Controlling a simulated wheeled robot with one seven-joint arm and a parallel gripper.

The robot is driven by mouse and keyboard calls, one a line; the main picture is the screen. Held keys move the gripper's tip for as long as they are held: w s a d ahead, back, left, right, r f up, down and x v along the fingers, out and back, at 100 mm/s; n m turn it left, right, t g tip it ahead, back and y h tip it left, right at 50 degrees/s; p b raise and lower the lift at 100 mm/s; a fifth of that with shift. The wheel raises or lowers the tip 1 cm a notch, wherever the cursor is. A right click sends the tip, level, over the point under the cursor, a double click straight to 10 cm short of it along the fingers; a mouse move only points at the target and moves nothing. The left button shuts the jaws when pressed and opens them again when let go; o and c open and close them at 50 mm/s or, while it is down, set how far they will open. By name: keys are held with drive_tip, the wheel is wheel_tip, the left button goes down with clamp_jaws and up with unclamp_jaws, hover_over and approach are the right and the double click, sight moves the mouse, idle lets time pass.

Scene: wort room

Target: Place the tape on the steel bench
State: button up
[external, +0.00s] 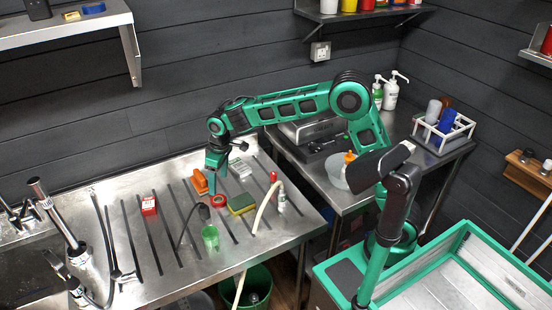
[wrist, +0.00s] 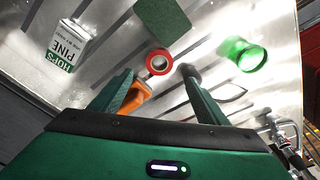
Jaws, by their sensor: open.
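The tape (external: 218,200) is a small red ring lying on the ribbed steel surface (external: 140,258) beside the sink. In the wrist view the red tape (wrist: 159,62) shows a pale hole and sits just beyond my fingertips, roughly centred between them. I cannot tell the exact height of the fingertips above the tape. A second steel bench (external: 318,172) stands to the right.
Near the tape are a green sponge (external: 241,205), a green cup (external: 210,238), an orange object (external: 199,181), a dark cord end (external: 204,212) and a white hops box (wrist: 72,38). A white rack (external: 443,132) and bottles stand on the right bench.

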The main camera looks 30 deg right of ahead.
sight(218, 196)
drive_tip(key=f, duration=0.6)
drive_tip(key=w+f, duration=0.1)
drive_tip(key=f, duration=0.2)
drive_tip(key=shift+a+f, duration=0.15)
drive_tip(key=shift+a, duration=0.2)
drive_tip(key=c, duration=1.2)
